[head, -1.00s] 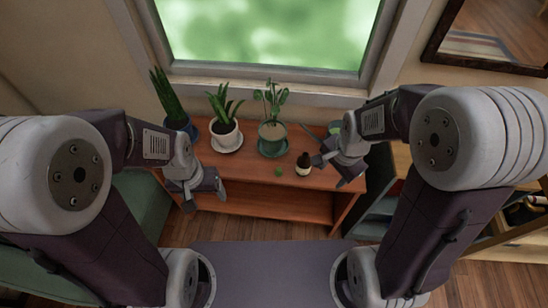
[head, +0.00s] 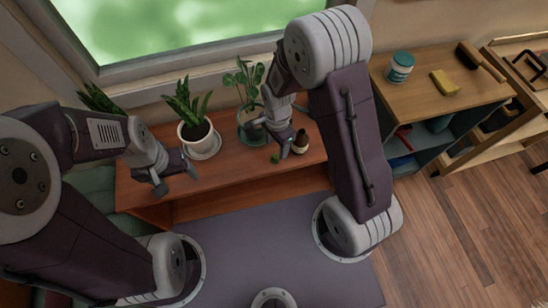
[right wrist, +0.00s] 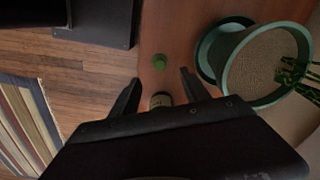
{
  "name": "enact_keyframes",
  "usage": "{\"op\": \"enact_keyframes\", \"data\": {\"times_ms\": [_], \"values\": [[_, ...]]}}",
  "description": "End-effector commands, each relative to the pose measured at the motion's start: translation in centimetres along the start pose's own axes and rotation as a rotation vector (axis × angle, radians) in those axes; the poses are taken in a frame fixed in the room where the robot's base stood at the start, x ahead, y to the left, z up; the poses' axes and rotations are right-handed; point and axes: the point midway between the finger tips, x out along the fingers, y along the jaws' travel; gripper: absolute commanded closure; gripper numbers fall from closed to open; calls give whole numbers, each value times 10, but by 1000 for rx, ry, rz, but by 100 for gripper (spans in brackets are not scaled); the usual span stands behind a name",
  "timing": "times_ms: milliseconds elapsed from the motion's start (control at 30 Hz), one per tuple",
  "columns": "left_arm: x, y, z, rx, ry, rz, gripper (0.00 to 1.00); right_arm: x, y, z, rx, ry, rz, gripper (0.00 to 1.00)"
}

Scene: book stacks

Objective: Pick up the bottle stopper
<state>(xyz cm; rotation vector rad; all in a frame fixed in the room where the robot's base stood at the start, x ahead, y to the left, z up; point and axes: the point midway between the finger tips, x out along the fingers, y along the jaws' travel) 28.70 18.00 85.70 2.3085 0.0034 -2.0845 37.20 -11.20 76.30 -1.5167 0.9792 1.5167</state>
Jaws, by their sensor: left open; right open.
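The bottle stopper is a small green piece (head: 275,159) on the brown wooden table, near its front edge. It also shows in the right wrist view (right wrist: 159,62), just beyond the fingertips and roughly midway between them. My right gripper (head: 276,143) is open above the table beside the stopper; it also shows in the right wrist view (right wrist: 160,84) with nothing between its tips. A small dark bottle (head: 302,142) stands just right of the gripper. In the right wrist view, the gripper body partly hides the bottle (right wrist: 160,101). My left gripper (head: 176,182) is open and empty near the table's front left.
Potted plants in a white pot (head: 198,142) and a green pot (head: 251,128) stand behind on the table (head: 230,170). At right, a wooden shelf (head: 430,107) bears a jar (head: 399,68) and a yellow sponge (head: 445,82). The table's front middle is clear.

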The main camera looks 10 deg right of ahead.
Motion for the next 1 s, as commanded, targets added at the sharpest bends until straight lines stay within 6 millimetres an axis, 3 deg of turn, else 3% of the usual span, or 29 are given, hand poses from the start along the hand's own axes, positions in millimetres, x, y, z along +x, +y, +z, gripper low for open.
{"op": "enact_keyframes", "data": {"times_ms": [33, 233, 500, 767, 933, 967, 1000], "values": [[4, 0, 0, 0, 0, 0, 28, 11, 1, 0, 0, -1, 4, 45], [6, 0, 1, 0, 0, 0, 28, 25, 0, 2, 0, 0, 2, 45], [16, 0, 2, 0, 0, 0, 28, 69, -1, 8, 0, 0, 2, 45], [16, 0, 2, 0, 0, 0, 28, 71, -2, 8, 0, 0, -1, 45], [16, 0, 2, 0, 0, 0, 28, 71, -2, 8, 0, 0, 0, 93], [16, 0, 2, 0, 0, 0, 28, 71, -2, 8, 0, 0, 0, 100], [16, 0, 2, 0, 0, 0, 28, 71, -2, 8, 0, 0, 0, 100]]}}
